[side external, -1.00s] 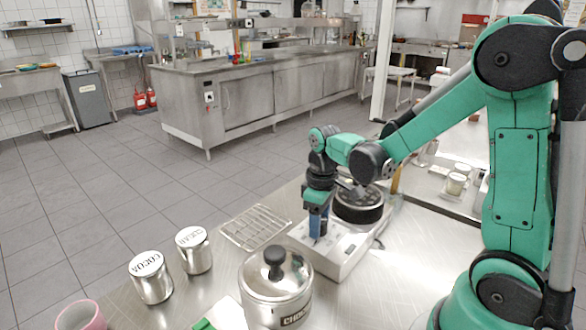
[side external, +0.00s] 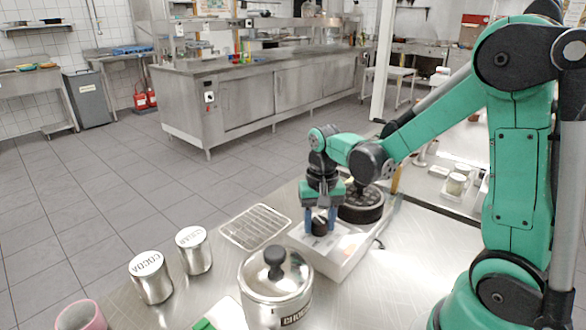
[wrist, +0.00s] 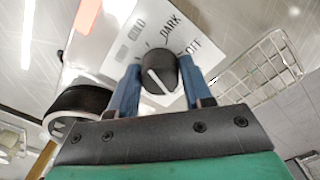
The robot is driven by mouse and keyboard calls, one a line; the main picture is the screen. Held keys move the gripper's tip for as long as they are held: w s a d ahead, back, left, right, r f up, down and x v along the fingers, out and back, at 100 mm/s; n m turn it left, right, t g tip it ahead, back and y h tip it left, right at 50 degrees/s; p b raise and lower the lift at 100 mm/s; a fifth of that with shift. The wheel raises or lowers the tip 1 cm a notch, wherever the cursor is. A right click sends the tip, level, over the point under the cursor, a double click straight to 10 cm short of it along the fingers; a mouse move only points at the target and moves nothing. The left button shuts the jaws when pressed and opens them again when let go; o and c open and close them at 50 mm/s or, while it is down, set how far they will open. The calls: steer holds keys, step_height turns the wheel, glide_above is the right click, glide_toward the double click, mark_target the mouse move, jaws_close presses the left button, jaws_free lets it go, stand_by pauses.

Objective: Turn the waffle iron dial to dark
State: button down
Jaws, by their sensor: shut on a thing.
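The waffle iron has a pale control base (side external: 340,258) and a dark round plate (side external: 361,207), also at the left of the wrist view (wrist: 72,108). Its black dial (wrist: 159,74) has a white line slanting from upper left to lower right; the upper end leans toward the left label, away from OFF. The side view also shows my gripper (side external: 319,225) over the base.
A wire rack (side external: 256,227) lies left of the iron. A steel pot with a black-knobbed lid (side external: 276,280) stands in front. A cocoa tin (side external: 151,277), another labelled tin (side external: 194,250) and a pink cup (side external: 81,316) are at the left.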

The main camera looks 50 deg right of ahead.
mark_target(320, 219)
steer(key=m, duration=0.4)
steer(key=shift+m, duration=0.3)
steer(key=m, duration=0.4)
steer(key=shift+m, duration=0.4)
steer(key=shift+c, duration=1.8)
jaws_free()
steer(key=shift+r, duration=2.8)
